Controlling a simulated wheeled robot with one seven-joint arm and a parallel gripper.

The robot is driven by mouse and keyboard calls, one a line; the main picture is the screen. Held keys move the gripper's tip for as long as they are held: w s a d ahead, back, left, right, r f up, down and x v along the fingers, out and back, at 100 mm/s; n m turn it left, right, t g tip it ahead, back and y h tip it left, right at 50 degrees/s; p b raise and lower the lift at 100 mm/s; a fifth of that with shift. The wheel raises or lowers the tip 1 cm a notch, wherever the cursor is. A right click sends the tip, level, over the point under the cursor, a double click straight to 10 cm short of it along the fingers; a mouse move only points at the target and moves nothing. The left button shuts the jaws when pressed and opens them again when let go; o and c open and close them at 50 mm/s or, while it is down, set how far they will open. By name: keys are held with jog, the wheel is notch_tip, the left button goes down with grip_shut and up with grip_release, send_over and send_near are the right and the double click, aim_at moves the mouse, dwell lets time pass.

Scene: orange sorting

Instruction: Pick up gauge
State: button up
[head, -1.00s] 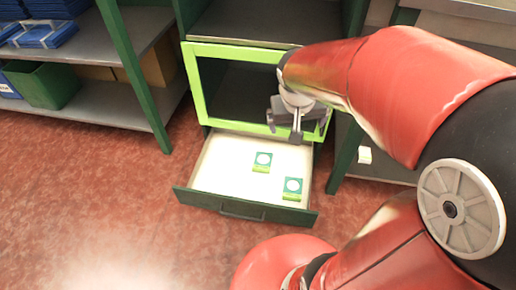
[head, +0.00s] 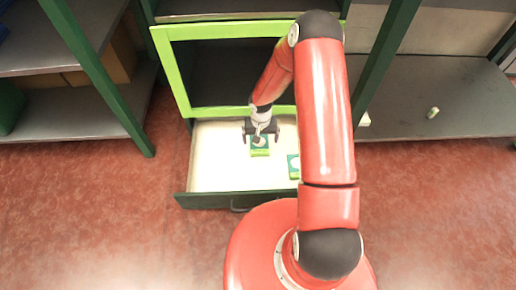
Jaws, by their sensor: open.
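My gripper (head: 261,135) is open and points down over the open drawer (head: 212,160). It is right above a green gauge with a white round face (head: 259,150), and its body covers part of that gauge. I cannot tell whether the fingers touch it. A second green gauge (head: 293,166) lies in the drawer to the right, partly hidden behind my red arm. Both gauges lie on the pale drawer floor.
The drawer sits under a cabinet with a bright green frame (head: 181,80). Grey shelves stand at left (head: 70,112) and right (head: 400,100). A small pale object (head: 433,112) lies on the right shelf. The red floor (head: 100,220) is clear.

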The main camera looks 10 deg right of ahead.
aim_at(260, 151)
jog(key=f, duration=0.5)
jog(key=f+b, duration=0.1)
jog(key=f, duration=0.1)
jog(key=shift+s+a+f, duration=0.15)
jog(key=shift+s+f, duration=0.15)
jog(key=shift+s, duration=0.05)
jog(key=c, duration=1.1)
jog(key=shift+o, duration=0.2)
jog(key=shift+r, duration=0.15)
